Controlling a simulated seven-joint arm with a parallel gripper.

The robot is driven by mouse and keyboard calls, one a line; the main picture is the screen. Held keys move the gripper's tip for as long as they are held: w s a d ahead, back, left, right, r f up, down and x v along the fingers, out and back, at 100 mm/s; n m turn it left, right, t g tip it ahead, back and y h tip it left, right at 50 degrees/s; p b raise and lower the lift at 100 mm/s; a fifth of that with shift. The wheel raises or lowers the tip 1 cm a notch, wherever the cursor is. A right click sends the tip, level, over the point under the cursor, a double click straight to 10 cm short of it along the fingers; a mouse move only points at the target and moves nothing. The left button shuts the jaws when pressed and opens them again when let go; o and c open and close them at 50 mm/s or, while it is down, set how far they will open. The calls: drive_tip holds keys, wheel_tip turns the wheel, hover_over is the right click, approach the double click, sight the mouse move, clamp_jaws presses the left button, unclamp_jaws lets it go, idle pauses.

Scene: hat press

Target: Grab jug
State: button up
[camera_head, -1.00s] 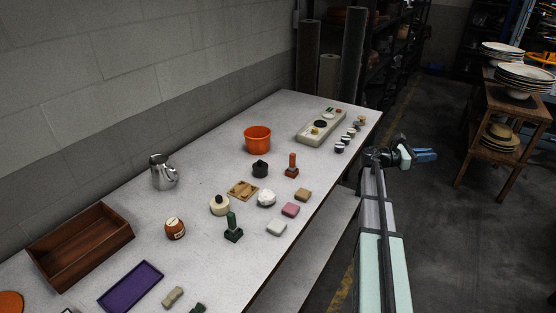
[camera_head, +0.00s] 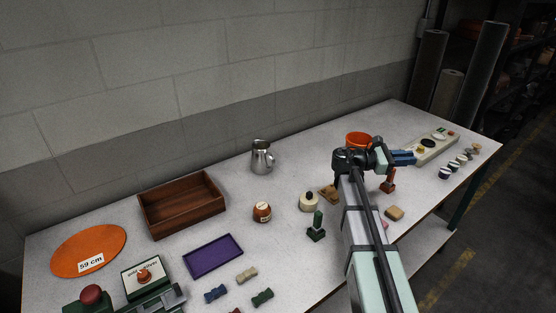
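The jug (camera_head: 262,157) is a shiny metal pitcher standing upright on the table near the wall, just left of the middle of the view. My gripper (camera_head: 403,158) is to the right of the jug, apart from it, on the far side of the arm's dark wrist. Its blue fingers point right, away from the jug. At this size I cannot tell whether the fingers are apart. My arm hides part of the table's right half.
A brown wooden box (camera_head: 182,204) stands left of the jug. A small brown pot (camera_head: 262,212), a purple tray (camera_head: 213,257) and a green stamp (camera_head: 316,227) lie nearer. An orange bucket (camera_head: 359,140) is behind my wrist. The table between jug and pot is clear.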

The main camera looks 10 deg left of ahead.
sight(264, 159)
drive_tip(key=s+a+f+n+t+y, duration=0.1)
drive_tip(key=s+a+t+y, duration=0.15)
drive_tip(key=a, duration=1.05)
drive_tip(key=s+a+f+n+t+y, duration=0.1)
drive_tip(key=s+a+t+y, duration=0.15)
drive_tip(key=a, duration=1.05)
drive_tip(key=s+a+f+n+t+y, duration=0.2)
drive_tip(key=a+t, duration=0.2)
drive_tip(key=a, duration=0.9)
drive_tip(key=w+a+f+y, duration=0.1)
drive_tip(key=w+a+f, duration=0.1)
drive_tip(key=w, duration=0.1)
drive_tip(key=w+a+f+y, duration=0.1)
drive_tip(key=w+a+f, duration=0.1)
drive_tip(key=a+f, duration=0.1)
drive_tip(key=w+a+f+m+y, duration=0.1)
drive_tip(key=w+a+f, duration=0.1)
drive_tip(key=w, duration=0.1)
drive_tip(key=shift+w+a+f, duration=0.25)
drive_tip(key=shift+w+a, duration=0.05)
drive_tip(key=shift+a, duration=0.05)
drive_tip(key=shift+x, duration=3.6)
clamp_jaws()
